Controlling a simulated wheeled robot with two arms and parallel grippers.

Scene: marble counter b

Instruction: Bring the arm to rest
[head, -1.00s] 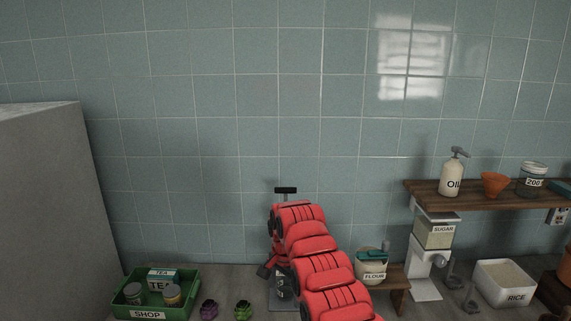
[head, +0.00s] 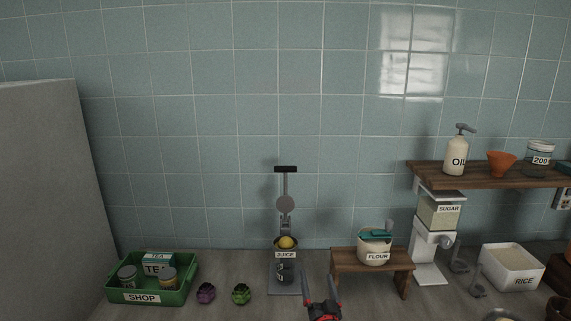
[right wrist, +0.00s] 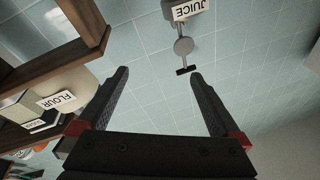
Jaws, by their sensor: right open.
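My right gripper (head: 322,290) is low in the middle of the head view, in front of the juice press and left of the flour stool. Its two dark fingers stand apart, and it is empty. In the right wrist view the gripper (right wrist: 160,95) is open too, with only the wall and counter things beyond the fingers. The juice press (head: 285,205) stands upright on the counter with a yellow fruit (head: 286,242) in it and a dark vessel below the JUICE label. My left gripper is not in view.
A wooden stool (head: 372,259) holds the flour container (head: 375,250). A green SHOP crate (head: 187,290) holds tins and a tea box. Two artichokes (head: 241,293) lie beside it. The sugar dispenser (head: 438,212), rice bin (head: 511,270) and wooden shelf (head: 490,176) are at right.

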